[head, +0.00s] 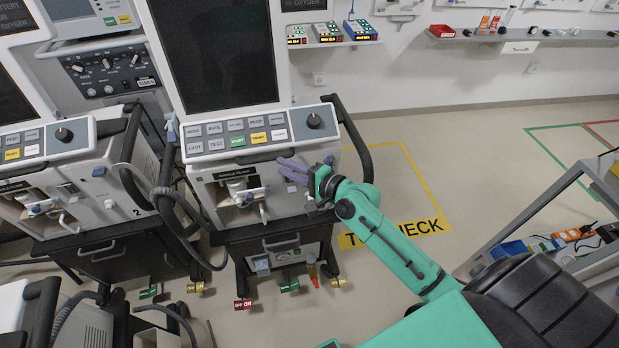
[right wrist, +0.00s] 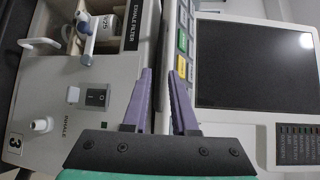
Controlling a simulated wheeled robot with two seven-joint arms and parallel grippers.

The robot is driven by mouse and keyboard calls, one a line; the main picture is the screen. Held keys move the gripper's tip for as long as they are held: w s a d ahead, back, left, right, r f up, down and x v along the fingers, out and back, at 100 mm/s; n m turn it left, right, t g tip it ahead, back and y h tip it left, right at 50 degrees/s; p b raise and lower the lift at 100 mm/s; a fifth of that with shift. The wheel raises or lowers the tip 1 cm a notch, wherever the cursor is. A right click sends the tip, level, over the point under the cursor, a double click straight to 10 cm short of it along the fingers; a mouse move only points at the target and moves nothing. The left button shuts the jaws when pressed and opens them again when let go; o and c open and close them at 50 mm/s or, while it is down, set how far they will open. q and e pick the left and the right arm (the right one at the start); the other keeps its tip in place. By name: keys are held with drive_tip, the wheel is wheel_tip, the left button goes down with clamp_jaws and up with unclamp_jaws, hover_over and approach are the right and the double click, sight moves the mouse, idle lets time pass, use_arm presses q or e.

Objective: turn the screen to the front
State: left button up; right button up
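The middle ventilator stands in the head view with its tall dark screen (head: 212,50) above a panel of keys (head: 235,134) with a round knob. The same screen (right wrist: 253,66) shows blank and dark at the right of the right wrist view. My right gripper (head: 282,166) is in front of this ventilator, just below the key panel. My left gripper is not in view.
Another ventilator (head: 60,180) stands close on the left. A black side handle (head: 357,135) curves off the middle ventilator's right. A wall shelf (head: 330,42) holds small devices. Open floor with a yellow-marked area (head: 410,195) lies to the right, before a grey rack (head: 545,215).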

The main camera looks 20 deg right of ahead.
drive_tip(key=b+v, duration=0.2)
drive_tip(key=v, duration=0.7)
drive_tip(key=shift+f, duration=0.1)
